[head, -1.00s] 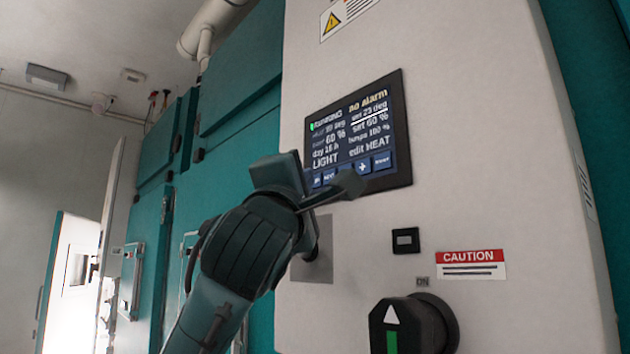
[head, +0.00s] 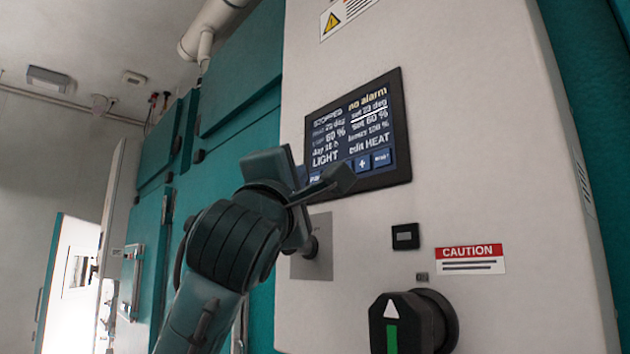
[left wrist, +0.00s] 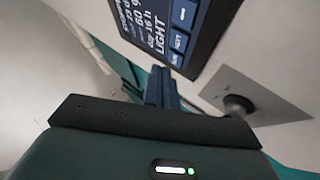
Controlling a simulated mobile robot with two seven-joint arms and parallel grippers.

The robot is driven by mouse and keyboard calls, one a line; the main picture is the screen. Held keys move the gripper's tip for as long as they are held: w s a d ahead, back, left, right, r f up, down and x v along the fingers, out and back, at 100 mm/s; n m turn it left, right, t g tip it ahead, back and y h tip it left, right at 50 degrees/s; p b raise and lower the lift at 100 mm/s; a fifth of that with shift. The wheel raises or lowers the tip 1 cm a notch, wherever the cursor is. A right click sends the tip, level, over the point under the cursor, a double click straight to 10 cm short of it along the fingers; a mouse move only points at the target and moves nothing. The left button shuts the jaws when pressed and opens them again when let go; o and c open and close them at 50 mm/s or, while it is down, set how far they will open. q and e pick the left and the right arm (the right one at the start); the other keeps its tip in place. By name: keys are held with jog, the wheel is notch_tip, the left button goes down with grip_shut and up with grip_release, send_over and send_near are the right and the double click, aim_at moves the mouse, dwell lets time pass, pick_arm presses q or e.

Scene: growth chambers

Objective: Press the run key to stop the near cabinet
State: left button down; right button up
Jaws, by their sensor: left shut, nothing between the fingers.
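The near cabinet's control screen (head: 360,135) is a dark panel on a pale front. Its top line reads STOPPED, beside "no alarm". Blue keys run along its lower edge; the run key (left wrist: 176,60) is the end one in the left wrist view, just by my fingers. My left gripper (head: 342,177) is in front of the screen's lower left corner and hides part of the key row. Its fingers (left wrist: 161,78) are shut and empty. I cannot tell whether they touch the key. My right gripper is not in view.
Below the screen are a grey plate with a round knob (head: 311,246), a small black display (head: 405,237), a caution label (head: 470,260) and a large dark rotary switch (head: 405,322). Teal cabinets (head: 225,150) stand to the left.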

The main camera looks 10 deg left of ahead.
pick_arm(q)
jog(key=s+a+b, duration=0.1)
jog(key=s, duration=0.1)
jog(key=s+a+b, duration=0.1)
jog(key=s+a, duration=0.1)
dwell(0.5)
dwell(0.5)
